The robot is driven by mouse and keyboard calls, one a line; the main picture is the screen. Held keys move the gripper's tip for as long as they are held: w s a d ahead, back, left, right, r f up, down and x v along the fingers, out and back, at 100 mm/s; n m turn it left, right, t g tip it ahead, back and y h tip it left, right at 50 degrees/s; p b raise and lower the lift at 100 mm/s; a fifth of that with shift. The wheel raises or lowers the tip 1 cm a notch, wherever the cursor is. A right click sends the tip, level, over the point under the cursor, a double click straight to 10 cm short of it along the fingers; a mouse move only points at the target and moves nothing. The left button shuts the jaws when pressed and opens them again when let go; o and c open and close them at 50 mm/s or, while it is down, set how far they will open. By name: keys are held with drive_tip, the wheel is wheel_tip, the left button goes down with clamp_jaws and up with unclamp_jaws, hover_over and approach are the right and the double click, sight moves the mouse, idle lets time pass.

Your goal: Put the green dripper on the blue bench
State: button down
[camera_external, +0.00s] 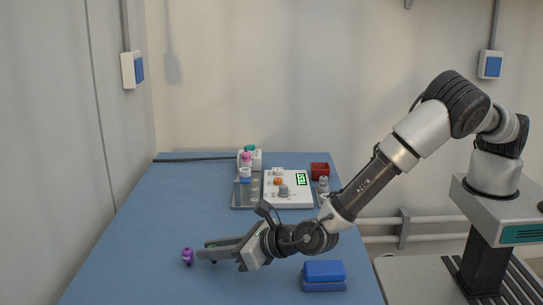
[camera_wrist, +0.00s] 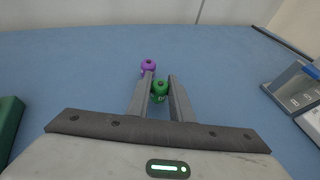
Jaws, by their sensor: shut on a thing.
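The green dripper (camera_wrist: 159,90) is between my two fingertips in the wrist view, and the fingers press on its sides. My gripper (camera_external: 203,252) is shut on it, low over the blue bench (camera_external: 150,225); the bench also fills the wrist view (camera_wrist: 75,65). I cannot tell whether the dripper touches the bench. In the external view the dripper is mostly hidden by the fingers. A purple dripper (camera_external: 187,256) stands on the bench just past my fingertips; it also shows in the wrist view (camera_wrist: 148,66).
A metal tray (camera_external: 240,201) and a white meter (camera_external: 300,198) stand farther back, with a red box (camera_external: 319,170) and bottles nearby. A blue box (camera_external: 323,271) sits near the right edge. A dark green object (camera_wrist: 9,122) is at the wrist view's left. The bench's left side is clear.

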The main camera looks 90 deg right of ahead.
drive_tip(key=shift+f, duration=0.25)
drive_tip(key=shift+f, duration=0.3)
drive_tip(key=c, duration=1.6)
unclamp_jaws()
drive_tip(key=shift+r, duration=0.1)
drive_tip(key=shift+r, duration=0.1)
